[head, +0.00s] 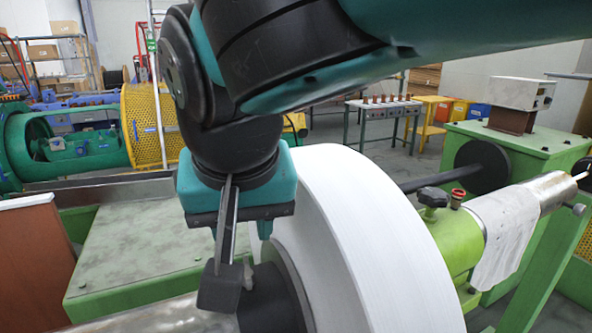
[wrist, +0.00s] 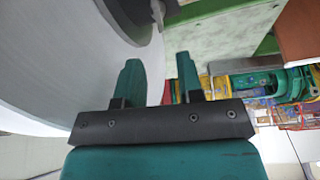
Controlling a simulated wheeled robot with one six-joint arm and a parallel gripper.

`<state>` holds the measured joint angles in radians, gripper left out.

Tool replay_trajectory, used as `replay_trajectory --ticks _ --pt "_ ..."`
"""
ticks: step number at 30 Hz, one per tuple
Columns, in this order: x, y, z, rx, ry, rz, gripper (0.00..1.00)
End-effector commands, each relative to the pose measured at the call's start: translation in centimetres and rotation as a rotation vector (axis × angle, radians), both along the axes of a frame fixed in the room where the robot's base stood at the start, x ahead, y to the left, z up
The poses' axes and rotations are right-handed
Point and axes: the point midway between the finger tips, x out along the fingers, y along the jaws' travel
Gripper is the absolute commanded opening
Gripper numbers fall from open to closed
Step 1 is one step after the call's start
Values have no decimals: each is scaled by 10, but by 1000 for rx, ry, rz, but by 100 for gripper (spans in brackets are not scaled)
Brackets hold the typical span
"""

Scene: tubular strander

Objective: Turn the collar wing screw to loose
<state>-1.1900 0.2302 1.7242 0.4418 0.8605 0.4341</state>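The dark collar (head: 275,305) sits on the shaft against the near face of the white reel. A small pale grey piece, apparently the wing screw (head: 248,273), stands up from it. My gripper (head: 243,238) points down just above this piece and looks apart from it. In the wrist view, the two teal fingers of my gripper (wrist: 158,62) are spread with nothing between them. The wing screw (wrist: 157,12) and part of the collar (wrist: 140,22) show at the top edge there, beyond the fingertips. The screw's exact turn angle is too small to tell.
The big white reel (head: 385,240) stands close to the right of my gripper. A green machine bed (head: 135,245) lies to the left. A green arm with a black knob (head: 433,197) is right of the reel. A small-parts table (head: 385,107) stands behind.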

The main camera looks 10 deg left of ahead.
Motion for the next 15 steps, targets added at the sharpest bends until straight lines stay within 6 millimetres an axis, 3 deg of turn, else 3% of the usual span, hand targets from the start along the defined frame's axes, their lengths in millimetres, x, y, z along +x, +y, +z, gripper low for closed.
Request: replay_trajectory --ticks 6,15 --pt "-19 -6 49 3 -1 2 34" --pt "-31 -12 79 0 0 1 34"
